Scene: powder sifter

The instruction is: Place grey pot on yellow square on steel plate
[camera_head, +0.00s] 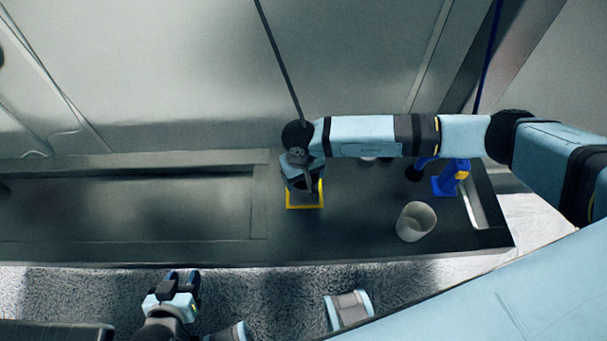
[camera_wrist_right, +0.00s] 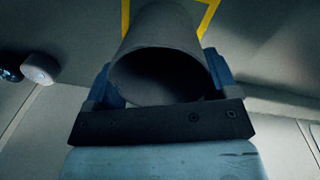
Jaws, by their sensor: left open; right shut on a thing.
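The grey pot (camera_wrist_right: 160,40) fills the middle of the right wrist view, with its dark open mouth toward the camera. My right gripper (camera_wrist_right: 160,82) is shut on it, with one blue finger on each side. The yellow square (camera_head: 305,206) lies on the dark steel plate (camera_head: 350,215). In the head view my right gripper (camera_head: 303,180) is over this square and mostly hides the pot. The yellow outline also shows behind the pot in the wrist view (camera_wrist_right: 208,14). I cannot tell whether the pot touches the plate. My left gripper (camera_head: 182,276) is open and empty, in front of the counter.
A pale cup (camera_head: 415,221) stands on the plate to the right of the square. My right arm passes above the plate's back. The plate between square and cup is clear.

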